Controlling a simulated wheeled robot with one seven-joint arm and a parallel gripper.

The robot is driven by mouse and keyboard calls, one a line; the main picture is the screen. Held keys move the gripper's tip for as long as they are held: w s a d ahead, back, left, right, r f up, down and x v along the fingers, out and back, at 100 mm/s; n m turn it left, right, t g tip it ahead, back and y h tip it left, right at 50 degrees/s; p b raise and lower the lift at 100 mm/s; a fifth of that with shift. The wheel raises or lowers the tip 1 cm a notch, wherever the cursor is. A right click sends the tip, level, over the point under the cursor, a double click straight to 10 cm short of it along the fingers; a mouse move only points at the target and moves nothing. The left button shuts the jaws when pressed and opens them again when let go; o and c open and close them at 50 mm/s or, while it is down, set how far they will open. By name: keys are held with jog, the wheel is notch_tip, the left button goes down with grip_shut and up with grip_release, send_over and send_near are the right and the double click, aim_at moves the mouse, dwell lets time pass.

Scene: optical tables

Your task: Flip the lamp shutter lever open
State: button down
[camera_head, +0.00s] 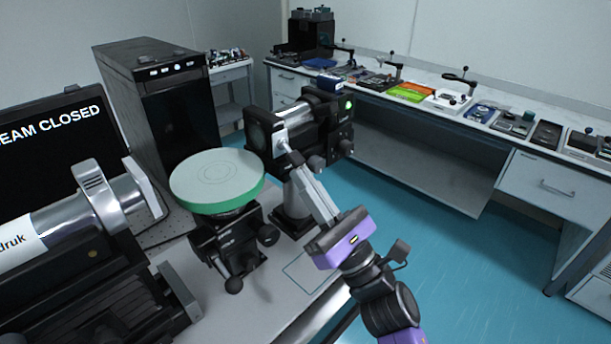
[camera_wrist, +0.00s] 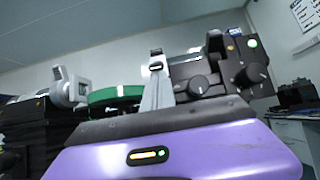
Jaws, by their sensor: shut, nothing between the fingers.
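A black instrument with knobs and a lit green button (camera_head: 349,104) stands at the centre of the near table; it appears to be the lamp. It also shows in the wrist view (camera_wrist: 225,78), with a dark upright piece (camera_wrist: 215,42) on top. I cannot tell which part is the shutter lever. My gripper (camera_head: 284,146) is shut and empty, its fingers pointing up and left before the instrument's silver barrel (camera_head: 297,115). In the wrist view the fingertips (camera_wrist: 156,56) overlap the barrel's left end. Whether they touch it is unclear. The screen (camera_head: 50,130) reads "…EAM CLOSED".
A green-rimmed round disc (camera_head: 217,180) on a black stage stands just left of my gripper. A silver cylinder assembly (camera_head: 70,225) fills the left front. A black computer tower (camera_head: 160,100) stands behind. A back bench (camera_head: 450,105) holds several tools. The blue floor (camera_head: 440,235) is clear.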

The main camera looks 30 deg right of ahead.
jog(key=shift+s+r+g+p, duration=0.1)
jog(key=shift+r+g+p, duration=0.2)
jog(key=shift+p, duration=0.4)
jog(key=s+r+g+p, duration=0.1)
jog(key=p, duration=0.2)
jog(key=r+p, duration=0.1)
jog(key=p, duration=0.2)
jog(key=shift+s+d+r+g+h, duration=0.3)
jog(key=shift+s+d+g+h, duration=0.05)
jog(key=shift+g+h, duration=0.05)
